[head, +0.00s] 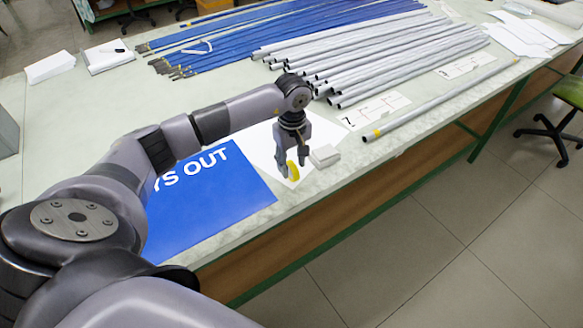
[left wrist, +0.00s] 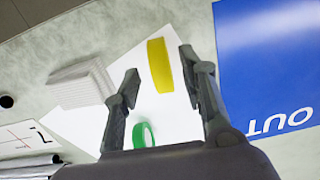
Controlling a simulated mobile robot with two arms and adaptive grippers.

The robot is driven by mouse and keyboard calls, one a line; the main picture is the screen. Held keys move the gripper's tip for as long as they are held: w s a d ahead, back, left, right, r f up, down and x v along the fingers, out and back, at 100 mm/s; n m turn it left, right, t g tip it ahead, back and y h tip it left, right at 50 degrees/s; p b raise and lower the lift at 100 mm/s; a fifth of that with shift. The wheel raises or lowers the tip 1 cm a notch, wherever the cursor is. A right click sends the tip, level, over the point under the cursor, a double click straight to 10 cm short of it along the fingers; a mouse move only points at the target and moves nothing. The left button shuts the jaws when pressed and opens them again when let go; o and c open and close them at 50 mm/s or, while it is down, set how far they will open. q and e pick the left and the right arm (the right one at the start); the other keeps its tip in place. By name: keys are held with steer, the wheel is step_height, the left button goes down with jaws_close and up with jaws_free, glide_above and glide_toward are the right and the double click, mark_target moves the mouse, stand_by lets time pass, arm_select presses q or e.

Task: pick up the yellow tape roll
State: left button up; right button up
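The yellow tape roll (head: 293,171) is on the white sheet near the table's front edge. In the left wrist view the yellow tape roll (left wrist: 159,66) shows between the two fingertips, nearer the right one. My left gripper (head: 294,167) is open above it, fingers pointing down, one on either side in the picture. Its fingers (left wrist: 160,60) are empty and spread in the left wrist view. I cannot tell the exact height gap. My right gripper is not in view.
A green tape roll (left wrist: 143,135) is on the sheet near my gripper's base in the wrist view. A white block (head: 325,156) is close right of the gripper. A blue sign (head: 215,195) lies left. Grey rods (head: 390,60) lie behind.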

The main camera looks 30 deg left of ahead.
mark_target(292, 163)
arm_select(q)
steer(key=shift+s+f, duration=0.1)
steer(key=shift+f, duration=1.4)
steer(key=shift+c, duration=0.3)
jaws_close()
